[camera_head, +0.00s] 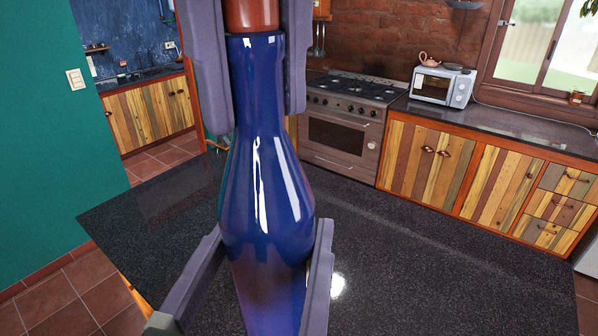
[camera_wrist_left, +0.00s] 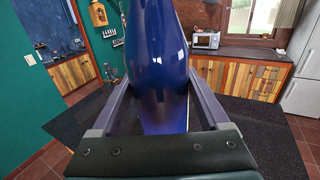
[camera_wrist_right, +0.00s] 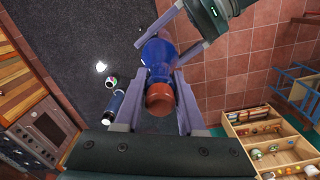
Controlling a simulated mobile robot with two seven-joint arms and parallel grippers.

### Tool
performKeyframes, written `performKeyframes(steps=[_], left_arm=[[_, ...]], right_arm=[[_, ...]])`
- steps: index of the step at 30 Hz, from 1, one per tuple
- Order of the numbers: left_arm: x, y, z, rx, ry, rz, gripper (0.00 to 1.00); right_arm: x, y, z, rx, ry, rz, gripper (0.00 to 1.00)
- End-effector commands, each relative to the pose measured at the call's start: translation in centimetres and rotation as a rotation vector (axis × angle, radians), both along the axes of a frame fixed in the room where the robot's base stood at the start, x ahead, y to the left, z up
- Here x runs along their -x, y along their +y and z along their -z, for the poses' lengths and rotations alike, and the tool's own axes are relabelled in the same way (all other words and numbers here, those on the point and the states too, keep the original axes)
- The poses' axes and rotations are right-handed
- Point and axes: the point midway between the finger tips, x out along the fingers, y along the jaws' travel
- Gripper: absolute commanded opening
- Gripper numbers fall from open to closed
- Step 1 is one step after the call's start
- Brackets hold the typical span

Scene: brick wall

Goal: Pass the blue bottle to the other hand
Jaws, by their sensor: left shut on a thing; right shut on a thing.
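The blue bottle (camera_head: 265,185) is glossy, with a reddish-brown top (camera_head: 252,14). It is held nearly upright above the dark countertop. My left gripper (camera_head: 268,240) is shut on its wide lower body, one finger on each side. My right gripper (camera_head: 255,110) comes from above and is shut on the neck, below the top. In the left wrist view the bottle (camera_wrist_left: 158,65) stands between my left fingers. The right wrist view looks down on the reddish-brown top (camera_wrist_right: 160,98) between my right fingers, with my left gripper lower down around the body. The bottle's base is hidden.
The black countertop (camera_head: 420,270) is wide and bare in the head view. In the right wrist view a small can (camera_wrist_right: 111,82) and a dark blue cylinder (camera_wrist_right: 115,103) stand on it. A stove (camera_head: 345,130), a microwave (camera_head: 442,86) and wooden cabinets line the back.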

Motion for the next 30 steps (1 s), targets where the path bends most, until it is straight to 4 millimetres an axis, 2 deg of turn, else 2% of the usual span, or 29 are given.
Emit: performKeyframes(steps=[3, 4, 13, 23, 30], left_arm=[[0.1, -0.6, -0.2, -0.007, -0.003, 0.017, 0.0], [0.0, -0.5, -0.4, -0.006, -0.008, 0.015, 0.0], [0.0, -0.3, -0.3, -0.004, -0.006, 0.01, 0.0], [0.0, -0.2, -0.3, -0.003, -0.005, 0.006, 0.0], [0.0, -0.2, -0.3, -0.003, -0.005, 0.005, 0.0]], right_arm=[[0.0, 0.4, -0.1, -0.015, -0.006, -0.007, 0.0], [0.0, 0.4, -0.2, -0.015, -0.006, -0.007, 0.4], [0.0, 0.3, -0.1, -0.012, -0.003, -0.004, 0.74], [0.0, 0.0, 0.0, -0.008, -0.001, 0.004, 0.74], [0.6, -2.3, 0.4, -0.008, -0.001, 0.076, 0.74]])
